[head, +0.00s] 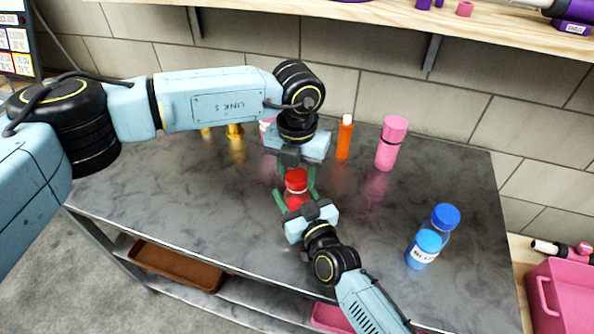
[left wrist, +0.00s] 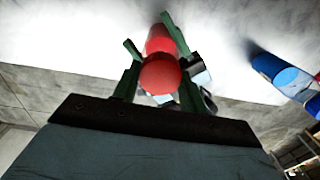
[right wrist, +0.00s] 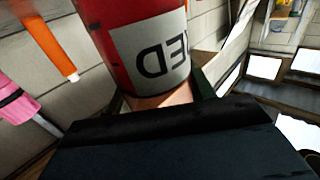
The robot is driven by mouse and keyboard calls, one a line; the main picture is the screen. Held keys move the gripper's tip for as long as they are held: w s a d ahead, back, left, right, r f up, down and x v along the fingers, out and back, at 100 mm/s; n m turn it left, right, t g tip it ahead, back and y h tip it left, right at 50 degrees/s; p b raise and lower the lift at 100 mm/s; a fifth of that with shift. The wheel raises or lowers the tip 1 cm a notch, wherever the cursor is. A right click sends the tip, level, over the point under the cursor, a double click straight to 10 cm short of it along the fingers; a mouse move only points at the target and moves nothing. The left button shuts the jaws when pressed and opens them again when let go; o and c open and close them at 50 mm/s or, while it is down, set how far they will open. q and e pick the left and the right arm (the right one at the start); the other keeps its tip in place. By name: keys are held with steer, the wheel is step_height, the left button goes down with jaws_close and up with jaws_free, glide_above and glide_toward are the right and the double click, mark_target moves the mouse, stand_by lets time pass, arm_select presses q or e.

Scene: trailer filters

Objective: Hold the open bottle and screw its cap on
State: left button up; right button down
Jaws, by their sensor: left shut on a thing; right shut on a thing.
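The red bottle (head: 293,203) stands upright over the table, with a white label reading RED in the right wrist view (right wrist: 145,45). My right gripper (head: 295,200) is shut around its body from the front. The red cap (head: 296,178) is directly above the bottle, in line with it. My left gripper (head: 297,182) comes down from above and is shut on the cap. The left wrist view shows the round cap top (left wrist: 160,75) between green fingers, with the red bottle body behind it. The fingers hide the joint, so I cannot tell how far the cap is threaded.
An orange bottle (head: 345,138), a pink bottle (head: 391,145) and a yellow one (head: 235,137) stand along the back. The grey table (head: 190,230) is clear at the front left. A shelf (head: 400,22) runs above.

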arm_select(q)
steer(key=m, duration=0.3)
steer(key=shift+m, duration=0.4)
steer(key=m, duration=0.5)
steer(key=shift+m, duration=0.3)
steer(key=m, duration=1)
steer(key=o, duration=1.1)
steer(key=shift+r, duration=2.25)
